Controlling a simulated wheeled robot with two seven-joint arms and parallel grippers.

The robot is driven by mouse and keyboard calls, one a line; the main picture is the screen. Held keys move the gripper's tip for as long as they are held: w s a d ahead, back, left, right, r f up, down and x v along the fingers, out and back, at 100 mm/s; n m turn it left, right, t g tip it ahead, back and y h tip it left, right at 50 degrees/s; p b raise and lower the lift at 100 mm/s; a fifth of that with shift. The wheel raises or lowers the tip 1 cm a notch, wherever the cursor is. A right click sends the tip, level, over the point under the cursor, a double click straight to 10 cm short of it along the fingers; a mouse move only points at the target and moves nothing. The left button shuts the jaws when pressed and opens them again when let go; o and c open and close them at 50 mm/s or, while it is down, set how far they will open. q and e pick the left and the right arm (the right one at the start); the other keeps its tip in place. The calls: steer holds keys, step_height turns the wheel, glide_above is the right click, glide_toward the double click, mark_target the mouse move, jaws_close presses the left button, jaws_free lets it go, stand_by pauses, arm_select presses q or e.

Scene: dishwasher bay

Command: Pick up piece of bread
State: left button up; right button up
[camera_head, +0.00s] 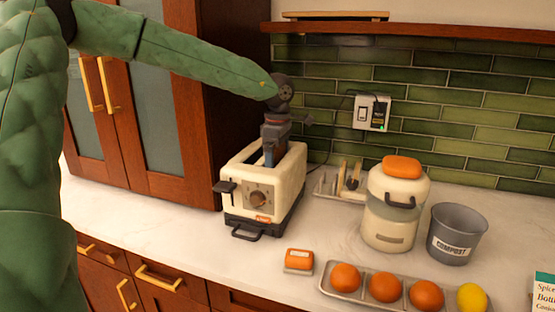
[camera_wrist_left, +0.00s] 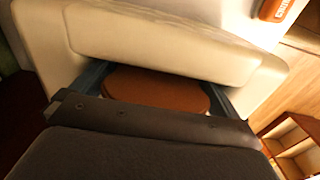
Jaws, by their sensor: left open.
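My left gripper (camera_head: 270,156) points down into the top of the toaster from above. In the left wrist view, a brown piece of bread (camera_wrist_left: 155,88) sits in the toaster's slot (camera_wrist_left: 165,45). The open fingers of my left gripper (camera_wrist_left: 155,98) are on either side of it, with small gaps that are hard to judge. In the head view the bread is hidden by the gripper and toaster wall. My right gripper is not in view.
A metal rack (camera_head: 338,188), a cream jar with an orange lid (camera_head: 395,208), a grey compost bin (camera_head: 457,235) and a tray (camera_head: 345,294) of orange and yellow round items stand right. Counter left of the toaster is clear.

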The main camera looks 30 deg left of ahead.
arm_select(q)
steer(key=c, duration=0.6)
